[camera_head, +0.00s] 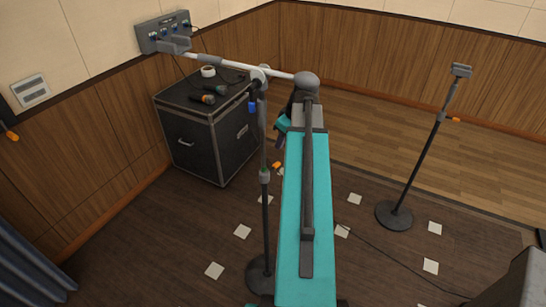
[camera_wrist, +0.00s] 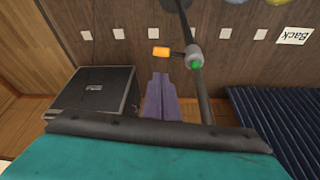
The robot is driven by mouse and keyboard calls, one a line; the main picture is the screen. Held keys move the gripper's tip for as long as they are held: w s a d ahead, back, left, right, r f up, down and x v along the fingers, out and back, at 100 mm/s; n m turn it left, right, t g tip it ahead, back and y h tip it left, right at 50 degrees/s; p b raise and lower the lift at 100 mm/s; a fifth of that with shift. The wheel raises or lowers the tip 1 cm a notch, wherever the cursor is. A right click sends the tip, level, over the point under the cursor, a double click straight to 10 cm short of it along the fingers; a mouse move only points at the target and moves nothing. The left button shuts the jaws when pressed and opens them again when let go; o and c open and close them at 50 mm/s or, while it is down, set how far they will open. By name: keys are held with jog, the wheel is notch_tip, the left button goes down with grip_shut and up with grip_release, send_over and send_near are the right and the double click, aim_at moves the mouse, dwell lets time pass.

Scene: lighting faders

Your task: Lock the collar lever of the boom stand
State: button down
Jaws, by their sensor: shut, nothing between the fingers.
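The boom stand (camera_head: 265,220) stands upright left of my teal arm, with a pale boom (camera_head: 228,65) across its top. Its collar (camera_head: 264,176) is grey with a green mark, and a small orange lever (camera_head: 277,165) sticks out to the right. In the wrist view the collar (camera_wrist: 194,60) is right of centre, and the orange lever (camera_wrist: 161,51) points left from it. My gripper (camera_wrist: 160,76) is shut and empty, its purple fingers appearing just below the lever in the picture, with a visible gap. In the head view my arm mostly hides the gripper.
A black flight case (camera_head: 208,135) carries microphones and a tape roll (camera_head: 208,71). A second stand (camera_head: 425,160) with an orange lever is at the right. A wall box (camera_head: 165,32) has cables. A dark curtain (camera_head: 28,255) hangs at lower left. White squares mark the floor.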

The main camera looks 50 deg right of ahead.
aim_at(273, 168)
jog(key=shift+w+f, duration=0.1)
jog(key=shift+f, duration=0.15)
jog(key=p+x, duration=0.3)
jog(key=x, duration=0.6)
jog(key=shift+w+f, duration=0.15)
jog(key=shift+f, duration=0.1)
dwell(0.4)
jog(key=shift+d, duration=0.1)
dwell(0.4)
